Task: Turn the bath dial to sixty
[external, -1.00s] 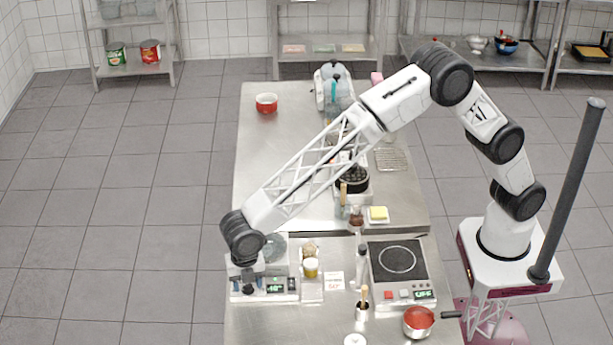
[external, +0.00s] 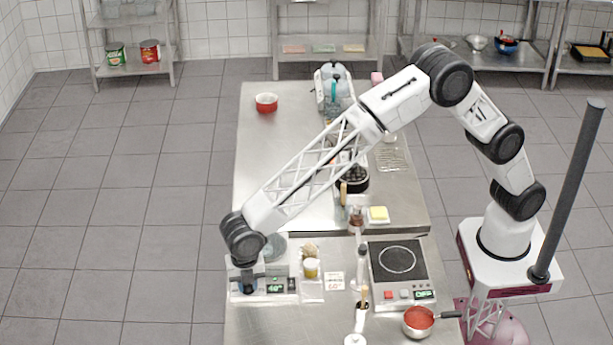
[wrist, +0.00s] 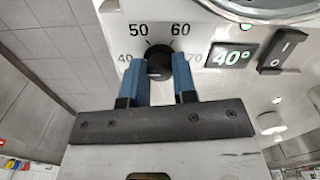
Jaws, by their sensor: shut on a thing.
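The bath (external: 236,292) stands at the front left end of the bench, with a white front panel. Its black dial (wrist: 158,58) shows in the wrist view between my blue fingertips, with printed numbers around it, 50 and 60 above. The green display (wrist: 232,55) beside it reads 40°. My gripper (wrist: 157,72) is shut on the dial, one finger on each side. The fingers cover part of the dial, and I cannot tell exactly where it points. In the external view, my gripper (external: 248,286) is at the front panel and hides the dial.
A black rocker switch (wrist: 284,50) is right of the display. A small jar (external: 311,268) and a card reading 60° (external: 334,281) stand right of the bath. A hotplate (external: 398,262) and a red-filled pan (external: 418,320) are farther right. The floor to the left is clear.

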